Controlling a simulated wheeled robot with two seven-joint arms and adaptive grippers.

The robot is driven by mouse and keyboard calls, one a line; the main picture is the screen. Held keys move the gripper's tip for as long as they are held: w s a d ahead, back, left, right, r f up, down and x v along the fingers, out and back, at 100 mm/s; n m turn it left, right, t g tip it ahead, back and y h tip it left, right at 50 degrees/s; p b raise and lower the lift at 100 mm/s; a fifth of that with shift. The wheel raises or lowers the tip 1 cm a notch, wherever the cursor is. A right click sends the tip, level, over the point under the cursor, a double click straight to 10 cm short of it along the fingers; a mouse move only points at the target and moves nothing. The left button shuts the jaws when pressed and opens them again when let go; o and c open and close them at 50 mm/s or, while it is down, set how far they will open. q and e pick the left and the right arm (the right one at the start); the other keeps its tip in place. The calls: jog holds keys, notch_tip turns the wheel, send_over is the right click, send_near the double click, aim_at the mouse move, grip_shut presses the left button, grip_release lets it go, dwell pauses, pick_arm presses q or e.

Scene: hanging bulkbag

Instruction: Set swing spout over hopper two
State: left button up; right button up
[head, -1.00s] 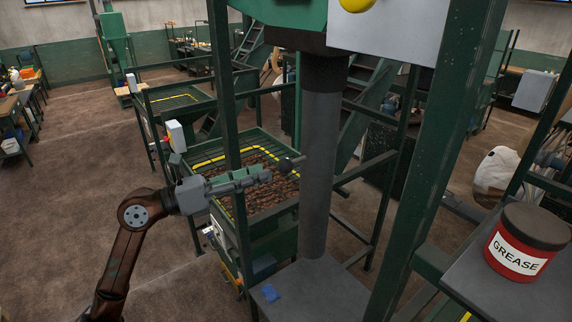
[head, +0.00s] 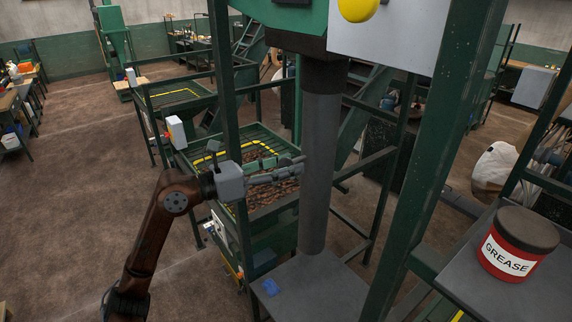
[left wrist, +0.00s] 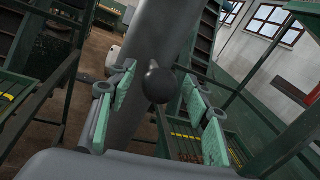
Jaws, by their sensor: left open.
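The swing spout is a grey vertical pipe (head: 317,165) hanging from a dark collar under the green machine. It also fills the middle of the left wrist view (left wrist: 160,30). A dark round knob (left wrist: 160,85) stands out from the spout's side. My left gripper (head: 290,168) is beside the spout, open, its green-padded fingers on either side of the knob in the left wrist view. I cannot tell whether they touch it. The near hopper (head: 262,140), holding brown lumps, is behind the gripper. A second hopper (head: 150,92) stands further back. No readable number shows on either hopper.
Green frame posts (head: 440,150) stand right of the spout, and another post (head: 224,75) stands left of it. A grey plate (head: 320,290) lies beneath the spout. A red grease tub (head: 517,245) stands on a shelf at right. Open floor (head: 70,200) lies to the left.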

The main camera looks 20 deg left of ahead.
pick_arm(q)
grip_shut()
dwell(0.4)
